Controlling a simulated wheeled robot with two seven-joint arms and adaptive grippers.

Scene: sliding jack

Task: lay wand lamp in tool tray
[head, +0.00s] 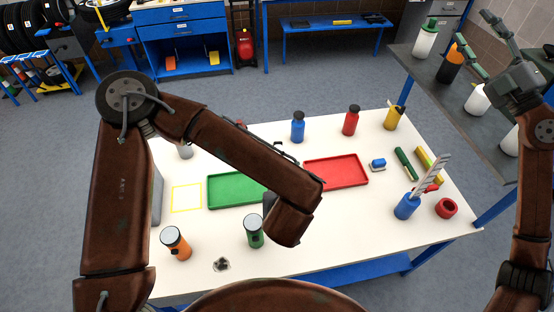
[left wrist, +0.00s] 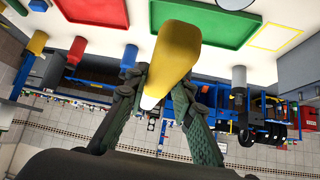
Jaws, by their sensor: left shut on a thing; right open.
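My left gripper (left wrist: 160,82) is shut on a yellow thing (left wrist: 174,45) with a white end, which looks like the wand lamp. It is held above the table in the left wrist view. In the head view my left forearm hides this gripper and what it holds. A green tray (head: 224,203) and a red tray (head: 362,179) lie on the table, and I cannot tell which is the tool tray. The green tray (left wrist: 205,18) also shows in the left wrist view. My right gripper (head: 472,30) is open and empty, raised at the upper right.
Blue (head: 298,128), red (head: 350,122) and yellow bottles (head: 394,118) stand along the far edge. Orange (head: 177,246) and green (head: 254,234) canisters stand near the front. A yellow outlined square (head: 186,198) is bare.

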